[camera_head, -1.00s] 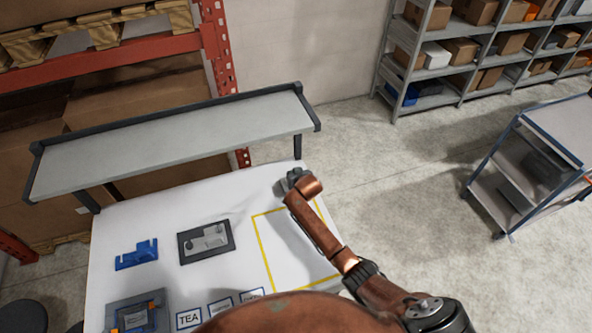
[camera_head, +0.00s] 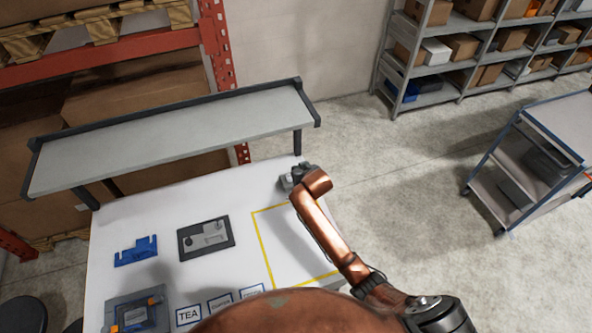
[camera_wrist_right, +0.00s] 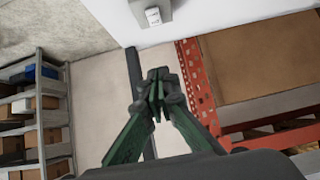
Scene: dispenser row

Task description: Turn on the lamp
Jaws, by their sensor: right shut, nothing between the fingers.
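A small grey box with a white rocker-like face (camera_wrist_right: 152,15) sits on the white table at the top of the right wrist view. It looks like a switch box; a grey part beside my gripper at the table's far right corner (camera_head: 286,183) may be the same box. My right gripper (camera_wrist_right: 157,85) is shut and empty, its green and dark fingers together. The box appears beyond its tips, and I cannot tell whether they touch. In the head view my wrist mostly hides the gripper. No lamp can be clearly made out. My left gripper is not in view.
The white table (camera_head: 140,210) holds a blue bracket (camera_head: 136,251), a dark-framed plate (camera_head: 206,238), a grey fixture (camera_head: 137,316) and labels. A yellow outline (camera_head: 262,245) marks a bare area under my arm. A raised grey shelf (camera_head: 170,140) spans the back.

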